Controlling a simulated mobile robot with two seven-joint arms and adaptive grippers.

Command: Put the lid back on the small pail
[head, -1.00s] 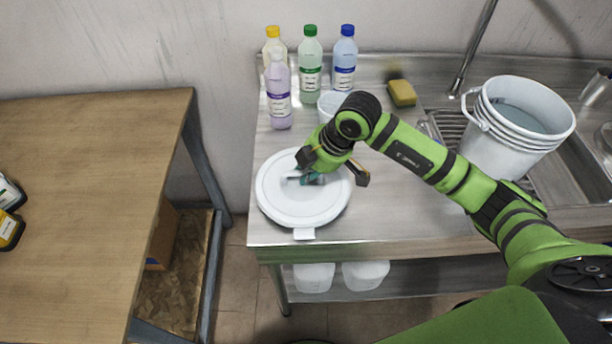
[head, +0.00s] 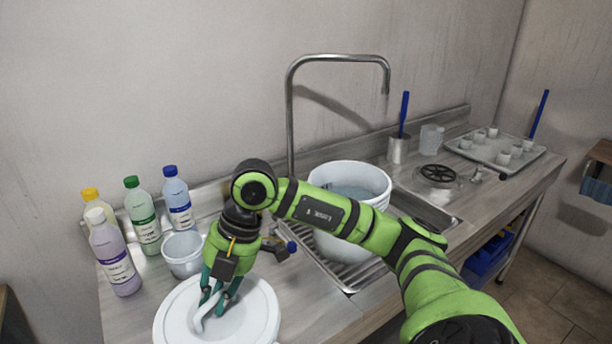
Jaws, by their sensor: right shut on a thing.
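A round white lid (head: 248,318) with a raised handle lies low at the left of the steel counter, cut off by the bottom edge of the head view. My right gripper (head: 212,312) points down onto it, with its fingers shut on the handle. The lid looks level; whether it rests on the counter or on something else is hidden. A small whitish pail (head: 184,264) stands open just behind the lid, beside the bottles. A larger white bucket (head: 338,246) holding water stands open at the sink, partly behind my right arm. My left gripper is out of view.
Several capped bottles (head: 145,222) stand left of the small pail. A tall faucet (head: 290,120) rises behind the large bucket. A metal cup (head: 398,150) with a blue-handled tool and a tray (head: 485,150) of small cups stand farther right.

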